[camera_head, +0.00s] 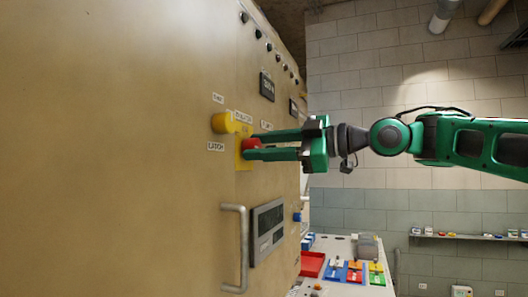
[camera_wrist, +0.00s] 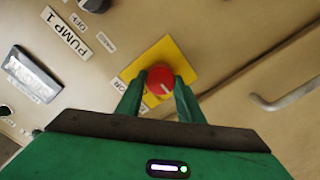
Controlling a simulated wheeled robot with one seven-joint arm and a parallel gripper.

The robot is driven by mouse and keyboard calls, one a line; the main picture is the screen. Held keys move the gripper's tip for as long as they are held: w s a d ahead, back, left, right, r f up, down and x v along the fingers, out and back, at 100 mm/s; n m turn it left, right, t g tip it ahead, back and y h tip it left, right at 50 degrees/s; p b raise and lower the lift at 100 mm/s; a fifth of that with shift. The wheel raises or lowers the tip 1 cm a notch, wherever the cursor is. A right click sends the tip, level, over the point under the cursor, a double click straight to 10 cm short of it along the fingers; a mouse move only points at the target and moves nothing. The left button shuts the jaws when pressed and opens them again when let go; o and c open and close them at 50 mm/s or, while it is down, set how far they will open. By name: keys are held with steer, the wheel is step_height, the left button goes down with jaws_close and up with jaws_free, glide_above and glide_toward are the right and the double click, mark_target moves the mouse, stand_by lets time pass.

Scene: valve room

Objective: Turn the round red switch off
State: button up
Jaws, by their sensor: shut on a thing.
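The round red switch (camera_head: 251,144) sits on a yellow plate (camera_head: 239,162) on the tan panel. In the wrist view my gripper (camera_wrist: 158,90) is shut on the switch. The sides of the switch are partly hidden by the fingers.
A yellow knob (camera_head: 223,123) stands just left of the switch. A metal handle (camera_head: 236,250) and a grey display (camera_head: 267,231) are lower on the panel. Black switches (camera_head: 257,33) line the top. A table (camera_head: 325,243) with colored bins stands beyond the panel.

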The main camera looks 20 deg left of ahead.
steer(key=shift+w+d+f, duration=0.1)
steer(key=shift+w+f, duration=0.2)
steer(key=o, duration=1)
steer(key=shift+o, duration=0.4)
steer(key=shift+s+r, duration=0.1)
steer(key=shift+r, duration=0.05)
steer(key=d, duration=1)
steer(key=shift+s+d+r, duration=0.15)
steer(key=shift+s+d, duration=0.15)
steer(key=shift+s, duration=0.05)
